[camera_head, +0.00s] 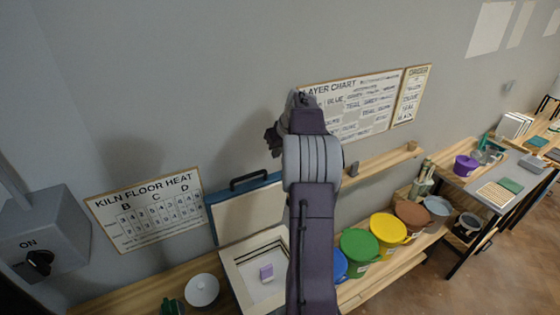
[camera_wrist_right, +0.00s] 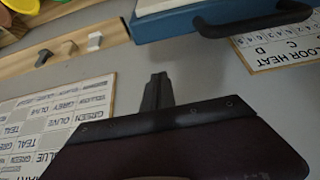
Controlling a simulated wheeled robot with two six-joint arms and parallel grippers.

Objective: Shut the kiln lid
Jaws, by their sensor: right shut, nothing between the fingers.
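The kiln lid (camera_head: 246,212) stands open, leaning up by the wall, with a blue edge and a pale inner face. Its black handle (camera_head: 248,180) is on the top edge. The kiln body (camera_head: 240,281) lies open below it, with a small lilac block (camera_head: 266,271) inside. My right gripper (camera_head: 274,142) is raised above and to the right of the lid, shut and empty. In the right wrist view its fingers (camera_wrist_right: 157,85) are together, apart from the blue lid edge (camera_wrist_right: 180,22) and handle (camera_wrist_right: 255,25). The left gripper is out of view.
A switch box (camera_head: 45,235) marked ON and a heat chart (camera_head: 145,210) are on the left wall. A white round pot (camera_head: 202,290) stands left of the kiln. Several coloured buckets (camera_head: 388,229) and a peg rail (camera_head: 385,163) are to the right. My right arm hides part of the middle.

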